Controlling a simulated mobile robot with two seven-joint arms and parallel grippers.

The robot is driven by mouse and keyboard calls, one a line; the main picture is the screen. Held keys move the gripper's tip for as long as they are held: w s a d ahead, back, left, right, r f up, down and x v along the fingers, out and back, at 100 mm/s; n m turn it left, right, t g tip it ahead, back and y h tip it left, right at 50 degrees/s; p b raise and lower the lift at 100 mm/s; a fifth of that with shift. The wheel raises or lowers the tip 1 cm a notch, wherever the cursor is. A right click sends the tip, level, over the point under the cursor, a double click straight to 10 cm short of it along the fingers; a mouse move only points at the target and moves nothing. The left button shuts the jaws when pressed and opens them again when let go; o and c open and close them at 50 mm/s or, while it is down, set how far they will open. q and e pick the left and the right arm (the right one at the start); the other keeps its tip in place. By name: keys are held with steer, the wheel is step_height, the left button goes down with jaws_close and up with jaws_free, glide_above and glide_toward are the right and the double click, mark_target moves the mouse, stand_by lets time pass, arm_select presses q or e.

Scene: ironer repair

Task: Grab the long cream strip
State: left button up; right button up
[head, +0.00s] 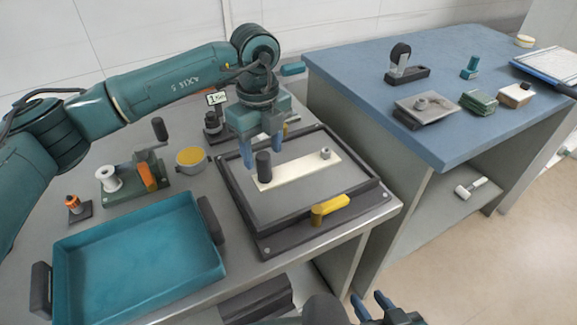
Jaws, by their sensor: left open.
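The long cream strip (297,170) lies flat on a grey plate inside a dark frame (237,203) on the near table. A dark upright cylinder (264,168) stands at its left end and a small grey nut-like piece (325,154) sits at its right end. My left gripper (263,158) is open above the strip's left end, with its blue fingers on either side of the cylinder in the picture. Whether they touch anything cannot be told. My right gripper (368,297) is at the bottom edge, away from the strip, its fingers apart and empty.
A yellow-handled latch (330,208) is on the frame's front edge. A teal tray (137,258) stands at front left. A spool fixture (110,180) and a round yellow-topped tin (191,160) stand behind it. A blue-topped bench (450,137) with several parts is at right.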

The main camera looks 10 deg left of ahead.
mark_target(264, 166)
arm_select(q)
step_height(264, 166, down, 5)
steer(key=shift+f+p, duration=0.1)
steer(key=shift+p, duration=0.2)
steer(key=shift+c, duration=0.2)
steer(key=c, duration=1.1)
